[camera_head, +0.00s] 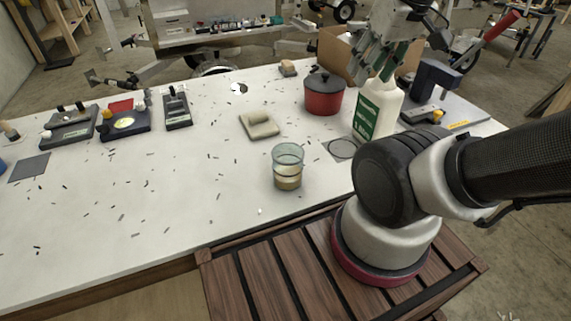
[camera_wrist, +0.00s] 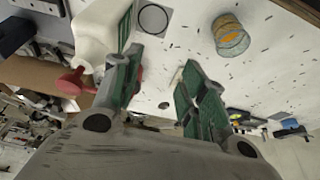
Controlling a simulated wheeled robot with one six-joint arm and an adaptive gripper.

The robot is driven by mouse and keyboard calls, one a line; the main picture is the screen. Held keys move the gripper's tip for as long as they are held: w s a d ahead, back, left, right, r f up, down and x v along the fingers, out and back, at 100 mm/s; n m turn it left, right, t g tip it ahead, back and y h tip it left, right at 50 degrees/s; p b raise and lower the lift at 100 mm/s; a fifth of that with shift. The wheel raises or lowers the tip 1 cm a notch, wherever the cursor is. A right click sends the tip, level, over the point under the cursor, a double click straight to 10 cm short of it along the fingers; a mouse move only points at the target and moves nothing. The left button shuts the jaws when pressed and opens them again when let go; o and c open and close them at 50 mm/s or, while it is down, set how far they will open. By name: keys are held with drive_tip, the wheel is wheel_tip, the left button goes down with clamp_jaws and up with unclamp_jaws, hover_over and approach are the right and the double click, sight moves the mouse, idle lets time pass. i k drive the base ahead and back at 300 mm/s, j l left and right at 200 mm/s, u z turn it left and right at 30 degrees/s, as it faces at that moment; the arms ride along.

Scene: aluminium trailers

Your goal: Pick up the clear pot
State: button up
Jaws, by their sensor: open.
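The clear pot (camera_head: 288,166) is a see-through, bluish glass vessel with tan contents low inside. It stands upright near the front edge of the white table, left of my arm. In the wrist view the clear pot (camera_wrist: 231,36) shows at the upper right, beyond and apart from my fingers. My gripper (camera_head: 372,74) is at the back right of the table, above and behind the white bottle. Its green-padded fingers are spread, with nothing between them in the wrist view (camera_wrist: 163,57).
A white bottle with a green label (camera_head: 376,110) and a red pot with a dark lid (camera_head: 323,95) stand near my gripper. A beige pad (camera_head: 259,125) lies behind the clear pot. Small dark bits are scattered over the table (camera_head: 110,220). Its left front is otherwise clear.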

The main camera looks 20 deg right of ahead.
sight(287, 158)
drive_tip(key=k+j, duration=0.45)
drive_tip(key=j, duration=0.2)
drive_tip(key=k+j, duration=0.45)
drive_tip(key=j, duration=0.15)
drive_tip(key=j+z, duration=0.05)
